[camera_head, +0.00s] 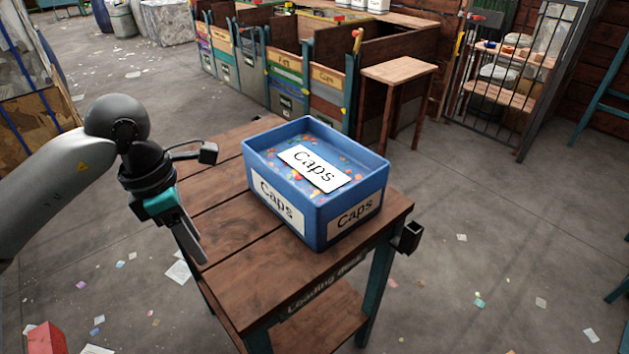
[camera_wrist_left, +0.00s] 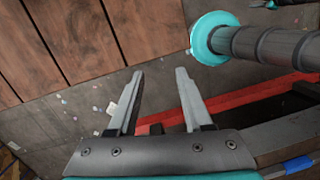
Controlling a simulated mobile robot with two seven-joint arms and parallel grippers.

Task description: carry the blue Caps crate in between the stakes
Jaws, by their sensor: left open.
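The blue Caps crate (camera_head: 318,215) sits upright on the wooden loading table, toward its right side. Teal upright posts (camera_head: 351,85) stand along the row of bins behind; I cannot tell which are the stakes.
A small wooden stand (camera_head: 400,70) and labelled bins (camera_head: 287,75) stand behind. The floor at right is open, with scattered scraps.

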